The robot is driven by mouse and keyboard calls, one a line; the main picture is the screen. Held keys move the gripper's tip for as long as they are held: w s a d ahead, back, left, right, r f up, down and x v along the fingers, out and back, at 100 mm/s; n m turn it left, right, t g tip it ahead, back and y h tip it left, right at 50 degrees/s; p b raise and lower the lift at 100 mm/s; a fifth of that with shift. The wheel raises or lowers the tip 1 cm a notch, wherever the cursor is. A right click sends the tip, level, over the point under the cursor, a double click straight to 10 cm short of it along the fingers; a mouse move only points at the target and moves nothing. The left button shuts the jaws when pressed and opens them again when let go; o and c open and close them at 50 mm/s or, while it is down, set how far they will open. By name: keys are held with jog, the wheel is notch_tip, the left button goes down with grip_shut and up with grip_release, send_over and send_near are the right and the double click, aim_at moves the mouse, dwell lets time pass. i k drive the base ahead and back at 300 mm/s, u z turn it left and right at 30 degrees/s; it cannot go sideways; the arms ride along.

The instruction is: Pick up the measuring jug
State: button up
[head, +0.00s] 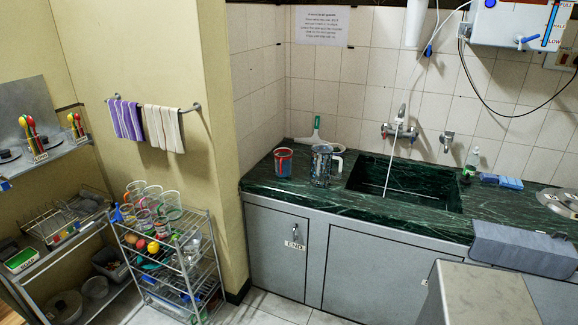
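A jug (322,166) with a pale handle on its right side stands upright on the dark green counter (300,196), just left of the sink. It looks clear or silvery with markings, and I take it to be the measuring jug. A smaller mug (284,164) with a red rim and handle stands to its left, a short gap away. My gripper is not in view.
The sink (405,188) has a thin stream of water running from the tap (400,128). A wire rack (180,262) stands left.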

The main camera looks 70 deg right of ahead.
aim_at(283, 157)
jog(key=z, duration=0.5)
jog(key=i, duration=0.6)
jog(key=z, duration=0.9)
jog(key=i, duration=0.8)
jog(key=z, duration=0.45)
